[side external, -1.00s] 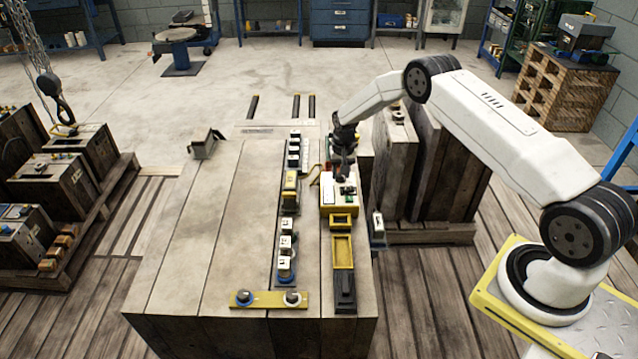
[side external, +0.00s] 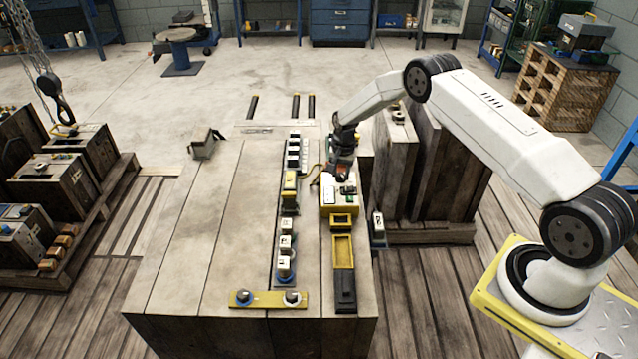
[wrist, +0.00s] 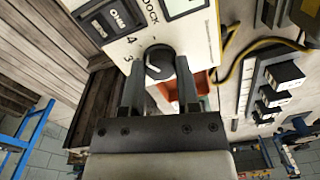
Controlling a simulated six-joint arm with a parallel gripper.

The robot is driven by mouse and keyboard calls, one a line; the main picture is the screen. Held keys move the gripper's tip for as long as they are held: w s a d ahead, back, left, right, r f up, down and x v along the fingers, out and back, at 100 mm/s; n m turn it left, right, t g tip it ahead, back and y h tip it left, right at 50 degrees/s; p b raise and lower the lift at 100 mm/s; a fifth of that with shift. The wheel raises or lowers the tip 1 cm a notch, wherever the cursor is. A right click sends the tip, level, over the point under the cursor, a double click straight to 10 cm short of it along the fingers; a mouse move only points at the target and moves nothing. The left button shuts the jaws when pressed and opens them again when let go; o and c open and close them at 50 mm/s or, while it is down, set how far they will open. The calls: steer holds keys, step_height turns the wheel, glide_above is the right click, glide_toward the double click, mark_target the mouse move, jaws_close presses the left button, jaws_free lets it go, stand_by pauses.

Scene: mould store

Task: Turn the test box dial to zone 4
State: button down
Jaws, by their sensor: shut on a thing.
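The test box (side external: 326,209) is a yellow-sided box with a pale top, standing on the right part of the wooden bench in the side external view. In the wrist view, its white panel (wrist: 200,32) carries a round dark dial (wrist: 159,62) with the numerals 3 and 4 printed to its left. My gripper (wrist: 160,66) has one finger on each side of the dial and is shut on it. In the side external view, my gripper (side external: 341,176) is over the far end of the box and hides the dial. I cannot tell which numeral the dial points at.
A row of white and dark blocks (side external: 286,241) runs along the bench left of the box. A yellow tray (side external: 343,251) lies in front of the box. A yellow cable (wrist: 236,66) curves beside the box.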

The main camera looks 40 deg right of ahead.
mark_target(341, 175)
steer(key=shift+c, duration=1.6)
jaws_free()
steer(key=shift+r, duration=0.15)
steer(key=shift+s+r, duration=0.1)
steer(key=shift+r, duration=3.7)
